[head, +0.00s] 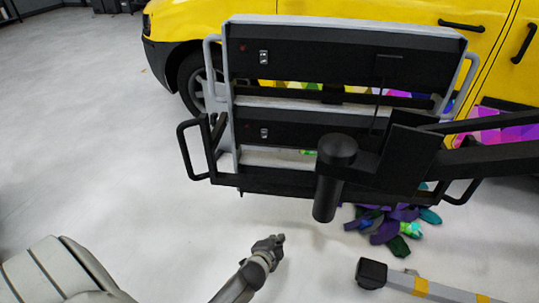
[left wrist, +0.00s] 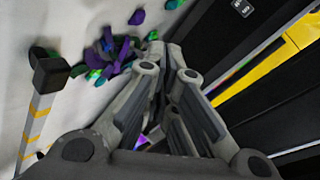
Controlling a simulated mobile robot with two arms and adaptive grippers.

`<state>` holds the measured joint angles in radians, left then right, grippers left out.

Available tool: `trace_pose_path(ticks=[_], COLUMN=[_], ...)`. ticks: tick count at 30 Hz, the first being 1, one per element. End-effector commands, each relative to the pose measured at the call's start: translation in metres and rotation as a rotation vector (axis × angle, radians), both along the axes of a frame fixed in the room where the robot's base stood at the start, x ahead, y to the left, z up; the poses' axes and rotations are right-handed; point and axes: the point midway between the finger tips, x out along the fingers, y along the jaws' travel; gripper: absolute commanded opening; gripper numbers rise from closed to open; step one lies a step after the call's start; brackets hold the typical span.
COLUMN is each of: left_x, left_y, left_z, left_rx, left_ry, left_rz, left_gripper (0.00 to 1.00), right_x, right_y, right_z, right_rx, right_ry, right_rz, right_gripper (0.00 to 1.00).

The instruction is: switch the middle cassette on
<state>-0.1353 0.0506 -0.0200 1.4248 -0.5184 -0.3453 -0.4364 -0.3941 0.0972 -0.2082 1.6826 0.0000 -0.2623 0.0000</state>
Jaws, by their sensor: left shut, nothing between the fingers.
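The lamp's black cassettes are stacked in a grey frame in the head view. The upper cassette (head: 330,55) has a rocker switch (head: 264,57) and a red dot near its left end. The cassette below it (head: 310,130), apparently the middle one, has its own switch (head: 264,133) and red dot. I cannot make out a third cassette clearly behind the lower rail. My left gripper (head: 278,241) is shut and empty, below the frame and apart from it. In the left wrist view its fingers (left wrist: 174,52) are together, with a cassette switch (left wrist: 243,8) at the upper right.
A black stand arm with a thick knob (head: 337,150) crosses the lamp's right side. A yellow-striped stand leg (head: 420,284) lies at lower right. Dark coloured scraps (head: 385,226) lie on the floor below the lamp. A yellow van (head: 400,12) stands behind. Floor at left is clear.

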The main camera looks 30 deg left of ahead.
Motion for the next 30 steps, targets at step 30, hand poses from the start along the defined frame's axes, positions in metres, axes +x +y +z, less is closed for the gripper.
trace_pose_path(ticks=[30], left_x=[0.053], left_y=[0.081], left_z=[0.233], left_rx=[0.664], left_ry=[-0.495], left_rz=[0.112], left_gripper=[0.00], right_x=[0.012], right_y=[0.011], right_z=[0.236], right_rx=[0.159], right_ry=[-0.640], right_rz=[0.013], right_gripper=[0.41])
